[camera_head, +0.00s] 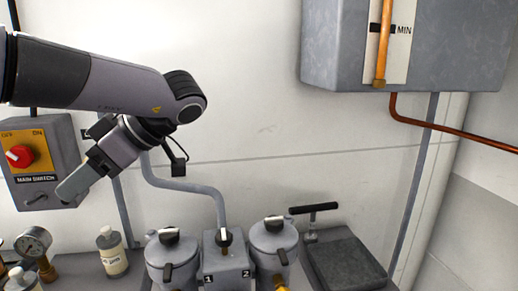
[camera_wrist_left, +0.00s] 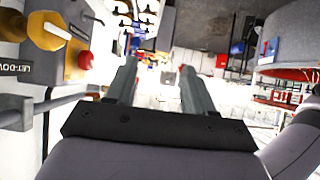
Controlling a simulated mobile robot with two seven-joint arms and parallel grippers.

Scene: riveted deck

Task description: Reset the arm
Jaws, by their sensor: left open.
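My left arm (camera_head: 110,82) comes in from the left in the head view, bends at the elbow-like joint and points down and to the left. My left gripper (camera_head: 72,186) is in front of the lower part of the main switch box, above the bench. Whether it touches the box cannot be told. In the left wrist view the gripper (camera_wrist_left: 158,72) has its two fingers apart with nothing between them. My right gripper is not in view.
The main switch box (camera_head: 62,133) with a red knob is at the left. Below are a gauge (camera_head: 33,242), a bottle (camera_head: 112,250), two grey canisters (camera_head: 172,258) (camera_head: 274,246) and a dark block (camera_head: 345,262). A grey cabinet (camera_head: 450,45) hangs upper right.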

